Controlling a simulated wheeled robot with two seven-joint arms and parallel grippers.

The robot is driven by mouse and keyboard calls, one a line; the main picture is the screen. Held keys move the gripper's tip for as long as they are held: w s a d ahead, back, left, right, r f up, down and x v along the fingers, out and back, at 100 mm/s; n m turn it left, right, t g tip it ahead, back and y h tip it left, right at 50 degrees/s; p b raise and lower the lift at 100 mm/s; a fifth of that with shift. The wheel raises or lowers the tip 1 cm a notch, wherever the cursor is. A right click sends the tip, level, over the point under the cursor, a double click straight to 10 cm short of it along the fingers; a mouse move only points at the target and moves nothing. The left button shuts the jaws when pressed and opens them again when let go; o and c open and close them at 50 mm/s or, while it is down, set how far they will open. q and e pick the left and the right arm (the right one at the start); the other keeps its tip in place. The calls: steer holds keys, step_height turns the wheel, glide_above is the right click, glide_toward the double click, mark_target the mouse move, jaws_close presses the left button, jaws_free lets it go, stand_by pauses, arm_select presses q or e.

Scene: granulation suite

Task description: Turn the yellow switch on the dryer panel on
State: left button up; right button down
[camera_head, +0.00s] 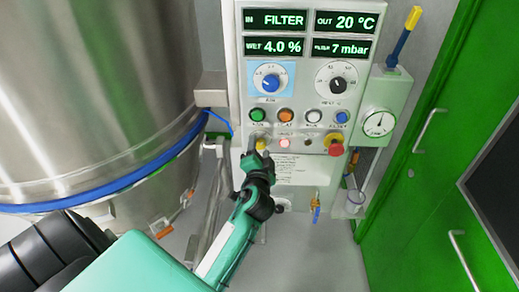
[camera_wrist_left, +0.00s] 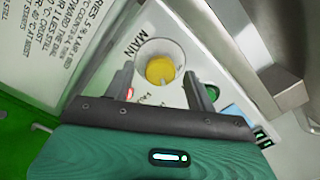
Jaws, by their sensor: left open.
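The yellow switch (camera_head: 262,144) is at the lower left of the dryer panel (camera_head: 310,165), below the row of push buttons. In the left wrist view the yellow switch (camera_wrist_left: 160,69) is a round knob in a pale ring, next to the word MAIN. My left gripper (camera_head: 257,157) is in front of it in the head view and hides part of it. In the left wrist view my left gripper (camera_wrist_left: 159,78) is open, with one finger on each side of the knob. I cannot tell whether the fingers touch it. My right gripper is not in view.
A red emergency knob (camera_head: 334,149) and a lit pink lamp (camera_head: 284,143) sit to the right of the switch. Several coloured buttons, two dials and displays are above. A large steel vessel (camera_head: 95,90) stands at left, a green door (camera_head: 440,150) at right.

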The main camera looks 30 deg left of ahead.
arm_select(q)
steer(key=b+v, duration=0.4)
steer(key=v, duration=0.9)
steer(key=shift+s, duration=0.15)
